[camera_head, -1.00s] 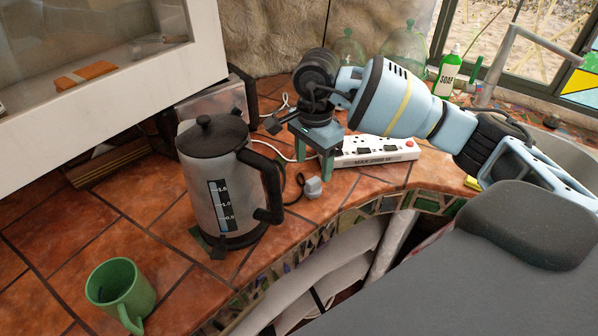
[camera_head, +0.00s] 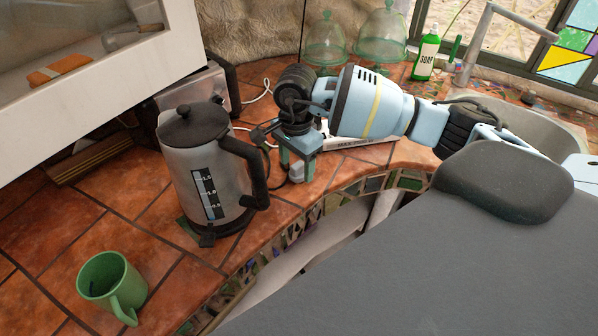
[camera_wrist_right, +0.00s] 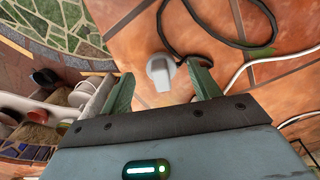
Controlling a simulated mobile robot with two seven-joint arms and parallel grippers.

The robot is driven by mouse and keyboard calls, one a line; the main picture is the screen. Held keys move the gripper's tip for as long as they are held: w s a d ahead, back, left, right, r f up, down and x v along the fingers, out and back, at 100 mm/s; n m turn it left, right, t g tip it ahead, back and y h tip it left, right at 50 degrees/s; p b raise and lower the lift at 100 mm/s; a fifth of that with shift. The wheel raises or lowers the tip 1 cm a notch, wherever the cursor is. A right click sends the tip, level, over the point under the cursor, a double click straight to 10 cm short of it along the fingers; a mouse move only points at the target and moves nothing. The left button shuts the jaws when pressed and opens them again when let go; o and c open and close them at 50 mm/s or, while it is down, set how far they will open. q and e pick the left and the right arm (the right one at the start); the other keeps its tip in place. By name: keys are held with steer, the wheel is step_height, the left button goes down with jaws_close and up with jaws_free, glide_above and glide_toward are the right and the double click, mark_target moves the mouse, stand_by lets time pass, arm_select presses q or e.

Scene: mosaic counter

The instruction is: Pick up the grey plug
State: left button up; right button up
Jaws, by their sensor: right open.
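The grey plug (camera_wrist_right: 161,71) lies on the tiled counter in the right wrist view, between the two green fingers and a little beyond their tips' middle. In the head view the plug (camera_head: 297,172) shows only partly, just below my right gripper (camera_head: 300,160). The right gripper, also in the right wrist view (camera_wrist_right: 160,88), is open with nothing between its fingers that it grips. A dark cord (camera_wrist_right: 205,50) runs near the plug. My left gripper is not in view.
A kettle (camera_head: 198,170) stands left of the right gripper, close by. A white power strip (camera_head: 352,144) is partly hidden behind my arm. A green mug (camera_head: 110,282) stands at the front left. The counter's mosaic edge (camera_head: 345,190) curves nearby.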

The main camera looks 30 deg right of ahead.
steer(key=shift+f, duration=0.95)
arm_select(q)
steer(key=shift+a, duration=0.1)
arm_select(e)
steer(key=c, duration=1)
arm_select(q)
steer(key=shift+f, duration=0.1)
arm_select(e)
steer(key=shift+r, duration=0.1)
steer(key=shift+r, duration=0.55)
step_height(320, 180, up, 2)
steer(key=shift+w+r, duration=0.1)
steer(key=shift+r, duration=0.15)
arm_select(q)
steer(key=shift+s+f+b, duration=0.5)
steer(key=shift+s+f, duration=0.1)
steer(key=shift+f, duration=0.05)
arm_select(e)
steer(key=s+a+r, duration=0.1)
steer(key=s, duration=1.5)
steer(key=shift+a, duration=0.35)
